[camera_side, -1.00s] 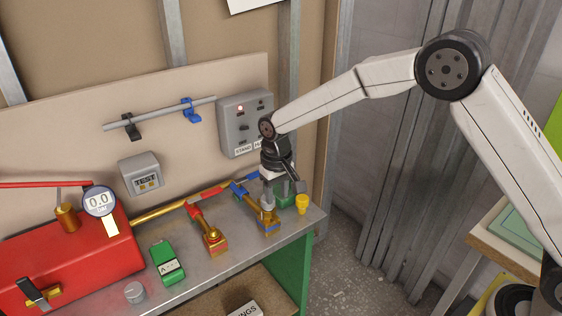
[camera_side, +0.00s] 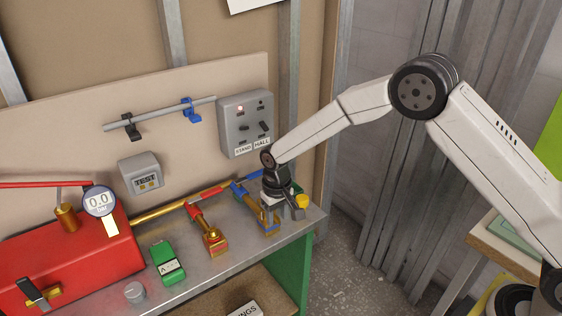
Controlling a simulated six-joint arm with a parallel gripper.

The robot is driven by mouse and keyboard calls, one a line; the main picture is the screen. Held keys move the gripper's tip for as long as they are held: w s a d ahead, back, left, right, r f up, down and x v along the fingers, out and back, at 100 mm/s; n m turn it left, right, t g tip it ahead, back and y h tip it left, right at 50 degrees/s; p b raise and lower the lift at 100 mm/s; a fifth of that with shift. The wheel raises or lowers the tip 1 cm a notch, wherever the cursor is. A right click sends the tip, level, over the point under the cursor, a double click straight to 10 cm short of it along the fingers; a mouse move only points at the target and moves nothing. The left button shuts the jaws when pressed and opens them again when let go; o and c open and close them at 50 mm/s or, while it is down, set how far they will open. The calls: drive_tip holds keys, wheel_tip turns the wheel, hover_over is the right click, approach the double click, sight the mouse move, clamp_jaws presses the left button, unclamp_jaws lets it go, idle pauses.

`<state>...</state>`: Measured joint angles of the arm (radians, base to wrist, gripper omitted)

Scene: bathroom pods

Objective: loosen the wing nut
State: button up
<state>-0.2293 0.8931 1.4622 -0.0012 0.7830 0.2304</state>
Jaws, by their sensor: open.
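My gripper (camera_side: 278,208) points down at the right end of the bench, with its jaws open. It is at the brass fitting with the blue lever (camera_side: 241,190), and one finger overlaps that fitting in the picture. I cannot tell whether it touches. A yellow knob-like piece (camera_side: 302,201) shows just right of the gripper. A green piece behind the gripper is mostly hidden. I cannot make out a wing nut clearly; the gripper covers part of this area.
A brass fitting with a red lever (camera_side: 212,240) stands to the left. Further left are a green device (camera_side: 168,264), a grey cap (camera_side: 134,292) and a red box with a gauge (camera_side: 98,201). A grey switch box (camera_side: 245,124) hangs behind. The bench's right edge is close.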

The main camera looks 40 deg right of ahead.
clamp_jaws()
drive_tip(key=shift+d+n, duration=0.1)
drive_tip(key=shift+n, duration=0.2)
drive_tip(key=n, duration=0.2)
drive_tip(key=d+n, duration=0.1)
drive_tip(key=n, duration=0.1)
drive_tip(key=shift+w+d, duration=0.1)
drive_tip(key=shift+d, duration=0.1)
drive_tip(key=n, duration=0.2)
drive_tip(key=d+n, duration=0.1)
drive_tip(key=n, duration=0.1)
drive_tip(key=shift+w+d, duration=0.2)
drive_tip(key=shift+w, duration=0.2)
drive_tip(key=n, duration=0.1)
drive_tip(key=w+n, duration=0.1)
drive_tip(key=n, duration=0.1)
drive_tip(key=d+n, duration=0.1)
drive_tip(key=n, duration=0.1)
drive_tip(key=shift+w, duration=0.2)
drive_tip(key=shift+w+d+n, duration=0.1)
drive_tip(key=shift+w+n, duration=0.3)
drive_tip(key=shift+n, duration=0.7)
drive_tip(key=shift+w+n, duration=0.4)
drive_tip(key=shift+n, duration=0.7)
